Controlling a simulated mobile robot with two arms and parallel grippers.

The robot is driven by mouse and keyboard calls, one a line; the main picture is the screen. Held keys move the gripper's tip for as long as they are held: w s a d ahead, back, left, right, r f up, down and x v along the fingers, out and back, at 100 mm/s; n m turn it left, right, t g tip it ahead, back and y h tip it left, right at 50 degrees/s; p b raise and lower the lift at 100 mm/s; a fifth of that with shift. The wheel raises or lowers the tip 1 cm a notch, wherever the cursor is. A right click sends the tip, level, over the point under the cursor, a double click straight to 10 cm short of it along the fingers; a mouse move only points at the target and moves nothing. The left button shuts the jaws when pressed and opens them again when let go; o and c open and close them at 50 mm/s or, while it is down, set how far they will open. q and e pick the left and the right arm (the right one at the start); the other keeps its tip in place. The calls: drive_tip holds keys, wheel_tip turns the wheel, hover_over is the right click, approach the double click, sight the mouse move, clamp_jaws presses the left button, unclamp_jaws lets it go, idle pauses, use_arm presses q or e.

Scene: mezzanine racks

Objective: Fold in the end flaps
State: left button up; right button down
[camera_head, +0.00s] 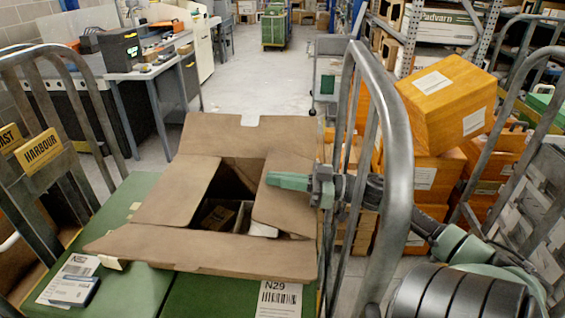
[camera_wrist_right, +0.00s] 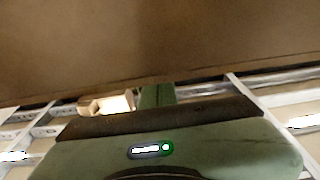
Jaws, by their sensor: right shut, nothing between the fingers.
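An open cardboard box (camera_head: 165,192) stands on green crates between metal rails. Its far flap (camera_head: 225,133) is up and leans outward. Its near flap (camera_head: 200,250) lies outward toward me. Its left and right flaps (camera_head: 288,195) slope over the opening, leaving a gap in the middle. Some contents show dimly inside. My right gripper (camera_head: 272,180) is shut and empty, at the upper edge of the right flap; I cannot tell whether it touches. In the right wrist view, brown cardboard (camera_wrist_right: 150,45) fills the top, beyond the gripper's green fingers (camera_wrist_right: 157,95). My left gripper is not in view.
Curved metal rails (camera_head: 395,150) rise close to my right arm, and another rail (camera_head: 60,60) stands at the left. Orange boxes (camera_head: 445,105) are stacked at the right. A label scanner or booklet (camera_head: 70,285) lies on the left green crate (camera_head: 135,290).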

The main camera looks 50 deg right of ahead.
sight(272, 190)
drive_tip(key=p, duration=0.2)
drive_tip(key=f+g+h+p, duration=0.1)
drive_tip(key=p, duration=0.1)
drive_tip(key=shift+w+a+g, duration=0.3)
drive_tip(key=shift+w, duration=0.05)
drive_tip(key=shift+w+a+f+g+h+p, duration=0.15)
drive_tip(key=shift+f+g+h+p, duration=0.2)
drive_tip(key=shift+f+p, duration=0.3)
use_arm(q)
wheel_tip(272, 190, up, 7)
use_arm(e)
drive_tip(key=shift+w+f, duration=0.1)
drive_tip(key=shift+f, duration=0.55)
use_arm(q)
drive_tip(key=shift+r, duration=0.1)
